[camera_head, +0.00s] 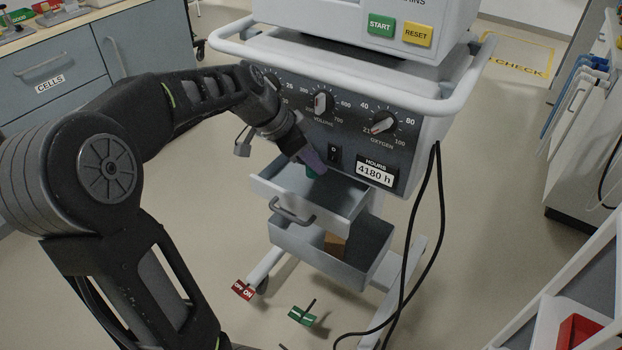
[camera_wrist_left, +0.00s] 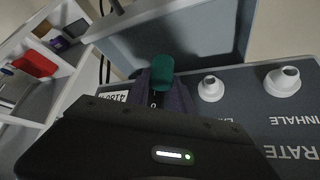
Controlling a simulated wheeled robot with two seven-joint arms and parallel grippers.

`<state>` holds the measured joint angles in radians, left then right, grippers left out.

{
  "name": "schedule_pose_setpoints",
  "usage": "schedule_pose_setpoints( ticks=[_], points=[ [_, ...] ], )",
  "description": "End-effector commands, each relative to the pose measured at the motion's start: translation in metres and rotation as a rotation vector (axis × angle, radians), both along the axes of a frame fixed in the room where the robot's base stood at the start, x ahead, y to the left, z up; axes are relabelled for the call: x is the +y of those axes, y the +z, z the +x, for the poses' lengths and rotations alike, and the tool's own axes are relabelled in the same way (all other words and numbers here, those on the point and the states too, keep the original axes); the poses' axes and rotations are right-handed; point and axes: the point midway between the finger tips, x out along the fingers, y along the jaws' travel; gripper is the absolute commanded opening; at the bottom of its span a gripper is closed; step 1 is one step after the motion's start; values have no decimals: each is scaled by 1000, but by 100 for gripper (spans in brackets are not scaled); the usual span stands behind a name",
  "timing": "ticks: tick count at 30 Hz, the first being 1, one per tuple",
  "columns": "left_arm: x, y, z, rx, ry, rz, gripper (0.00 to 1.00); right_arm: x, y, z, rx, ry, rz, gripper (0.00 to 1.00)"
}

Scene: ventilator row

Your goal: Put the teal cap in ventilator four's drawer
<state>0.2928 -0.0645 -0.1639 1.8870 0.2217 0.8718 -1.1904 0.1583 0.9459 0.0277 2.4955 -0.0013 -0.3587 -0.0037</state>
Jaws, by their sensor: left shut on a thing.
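The teal cap (camera_head: 312,172) is between the fingers of my left gripper (camera_head: 311,159), just above the open upper drawer (camera_head: 273,194) of the ventilator (camera_head: 430,133). Most of the cap is hidden by the fingers in the head view. The left wrist view shows the cap (camera_wrist_left: 161,71) held at the tips of my shut left gripper (camera_wrist_left: 160,88). The ventilator's number does not show. My right gripper is not in view.
A lower drawer (camera_head: 300,248), also open, holds a brown block (camera_head: 335,244). Black cables (camera_head: 413,240) hang at the ventilator's right. A red tag (camera_head: 242,290) and a green one (camera_head: 302,314) are low near its base. A white handrail (camera_head: 470,85) surrounds the panel.

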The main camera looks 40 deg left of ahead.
Motion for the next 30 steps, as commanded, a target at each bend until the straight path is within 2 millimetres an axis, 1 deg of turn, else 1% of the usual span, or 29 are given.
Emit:
schedule_pose_setpoints(
  ticks=[1,3,15,17,21,24,27,30],
  points=[
    [2,-12,-3,8,3,-2,0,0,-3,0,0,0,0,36],
    [2,-18,-3,5,5,-1,0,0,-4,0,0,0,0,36],
    [2,-22,-3,5,3,-1,0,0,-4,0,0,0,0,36],
    [2,-28,-3,7,3,-1,0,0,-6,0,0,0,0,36],
    [2,-51,-4,8,4,-2,0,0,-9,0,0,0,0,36],
    [2,-64,-4,7,4,-2,0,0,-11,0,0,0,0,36],
    [2,-68,-3,5,3,-1,0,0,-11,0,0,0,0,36],
    [2,-67,-3,5,3,-1,0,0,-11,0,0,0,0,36]
  ],
)
